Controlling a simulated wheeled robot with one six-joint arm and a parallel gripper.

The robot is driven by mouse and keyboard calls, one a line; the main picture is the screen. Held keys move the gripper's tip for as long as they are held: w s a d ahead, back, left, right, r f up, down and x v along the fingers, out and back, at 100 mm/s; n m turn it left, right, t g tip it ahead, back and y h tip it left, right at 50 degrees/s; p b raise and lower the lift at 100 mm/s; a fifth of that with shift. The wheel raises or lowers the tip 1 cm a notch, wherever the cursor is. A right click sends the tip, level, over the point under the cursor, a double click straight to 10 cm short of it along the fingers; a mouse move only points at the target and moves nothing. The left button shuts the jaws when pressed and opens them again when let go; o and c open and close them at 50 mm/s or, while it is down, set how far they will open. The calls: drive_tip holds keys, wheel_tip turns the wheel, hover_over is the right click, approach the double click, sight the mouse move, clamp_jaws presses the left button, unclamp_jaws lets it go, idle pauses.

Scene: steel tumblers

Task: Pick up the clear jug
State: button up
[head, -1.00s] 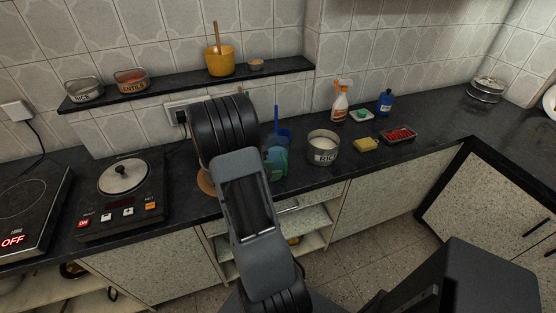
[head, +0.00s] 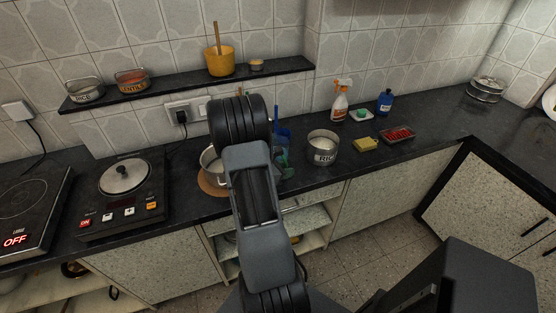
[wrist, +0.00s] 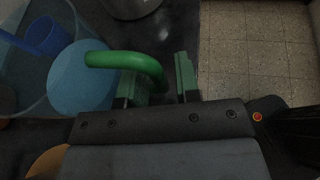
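The clear jug (wrist: 25,75) is at the left of the wrist view, with a green handle (wrist: 115,59) reaching right toward my gripper. A light blue round surface shows at the jug. My gripper (wrist: 162,85) is open, its two fingers apart, and the handle's curved end lies between them as seen from the wrist. I cannot tell whether either finger touches it. In the head view the jug (head: 282,158) shows only partly beside my arm, on the counter, and my fingers are hidden. A blue scoop-like item (wrist: 42,36) shows at the jug's upper left.
A steel tin marked RICE (head: 323,147) stands right of the jug. A steel pot (head: 211,162) on a round mat is left, partly behind my arm. A yellow sponge (head: 365,145), red tray (head: 398,134) and spray bottle (head: 340,104) stand farther right. The counter's front edge is close.

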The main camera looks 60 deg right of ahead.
clamp_jaws()
drive_tip(key=shift+r, duration=0.2)
idle(0.6)
drive_tip(key=shift+r, duration=1.05)
drive_tip(key=s+a+r+b, duration=0.3)
drive_tip(key=s+a+r, duration=0.4)
drive_tip(key=s+r, duration=0.2)
drive_tip(key=shift+s+a+r, duration=0.15)
drive_tip(key=shift+a+r, duration=0.1)
drive_tip(key=shift+a, duration=0.15)
drive_tip(key=shift+s+a+r+b, duration=0.25)
drive_tip(key=shift+s+r+b, duration=0.1)
drive_tip(key=shift+b, duration=0.8)
drive_tip(key=shift+s+a+r+b, duration=0.1)
drive_tip(key=shift+s+a+b, duration=0.1)
drive_tip(key=shift+b, duration=0.3)
